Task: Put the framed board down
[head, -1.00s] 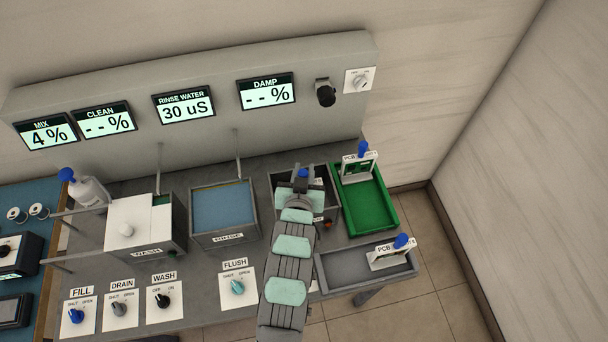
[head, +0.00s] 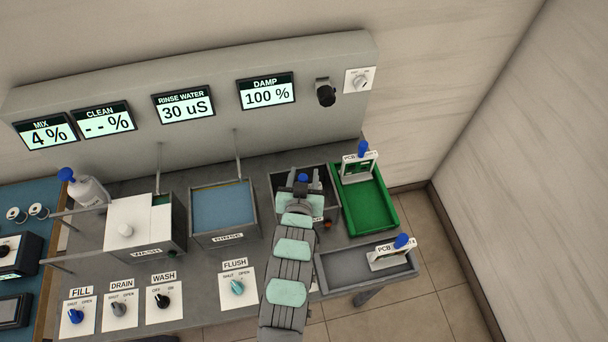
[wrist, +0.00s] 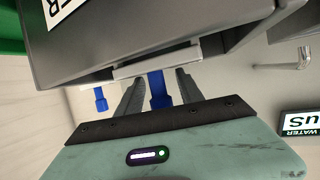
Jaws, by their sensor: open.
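The framed board's blue handle (head: 302,177) shows at the dark open-topped box (head: 273,196) right of the rinse tank. In the wrist view the blue handle (wrist: 157,88) stands between my two fingers, with a gap on each side. A pale bar (wrist: 155,60) above the handle seems to be part of the frame; the rest of the board is hidden by the box and my arm. My gripper (head: 303,182) is over this box, open, with its fingers around the handle but apart from it.
The green tray (head: 378,219) on the right holds another framed board (head: 359,166). The grey tray (head: 340,272) in front holds a third (head: 391,254). The rinse tank (head: 223,239) stands to the left. The damp display (head: 266,92) reads 100 %.

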